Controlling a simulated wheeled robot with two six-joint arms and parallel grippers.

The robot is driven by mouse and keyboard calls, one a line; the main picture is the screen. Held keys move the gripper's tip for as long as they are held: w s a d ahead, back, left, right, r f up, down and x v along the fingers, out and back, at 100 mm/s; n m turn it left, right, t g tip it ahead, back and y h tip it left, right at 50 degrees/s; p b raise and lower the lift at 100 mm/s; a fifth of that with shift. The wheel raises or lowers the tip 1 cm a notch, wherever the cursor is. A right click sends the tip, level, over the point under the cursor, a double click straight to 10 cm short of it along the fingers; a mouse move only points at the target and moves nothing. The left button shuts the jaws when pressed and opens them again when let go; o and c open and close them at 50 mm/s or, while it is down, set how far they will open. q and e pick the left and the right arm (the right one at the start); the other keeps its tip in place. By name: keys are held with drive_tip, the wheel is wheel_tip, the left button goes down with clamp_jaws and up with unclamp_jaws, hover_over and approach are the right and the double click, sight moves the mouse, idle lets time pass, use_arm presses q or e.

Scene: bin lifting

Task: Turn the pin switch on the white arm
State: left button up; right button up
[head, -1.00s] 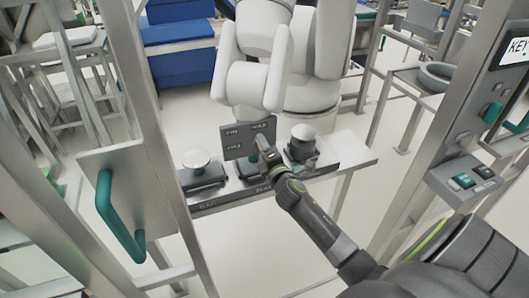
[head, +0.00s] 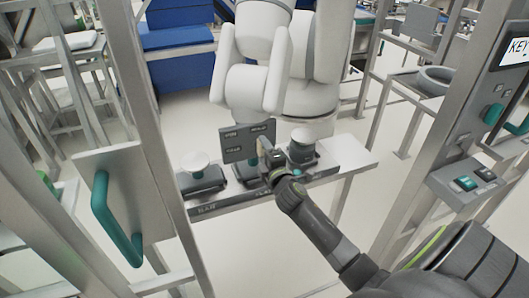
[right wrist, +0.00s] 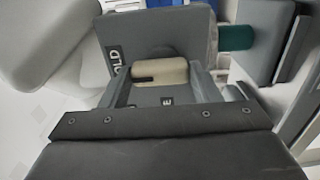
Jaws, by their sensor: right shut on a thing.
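The white arm (head: 250,88) stands behind a narrow metal shelf. In front of it on the shelf is the pin switch's grey plate (head: 234,143) with pale lettering; part of "HOLD" reads on the plate in the right wrist view (right wrist: 150,28). My right gripper (head: 268,160) is at the right edge of this plate. In the right wrist view my right gripper (right wrist: 162,84) is shut on a short beige pin handle (right wrist: 159,71) lying crosswise between its fingers. The handle's base is partly hidden by the gripper. My left gripper is not in view.
A white-capped device (head: 198,170) sits left on the shelf (head: 350,158), and another capped device (head: 303,145) stands close right of my gripper. A panel with a teal handle (head: 115,215) is at left; a control post with buttons (head: 465,180) is at right.

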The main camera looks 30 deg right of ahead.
drive_tip(key=o, duration=1)
drive_tip(key=b+v, duration=0.2)
drive_tip(key=v, duration=1.5)
drive_tip(key=shift+s+a, duration=0.15)
drive_tip(key=shift+s, duration=0.1)
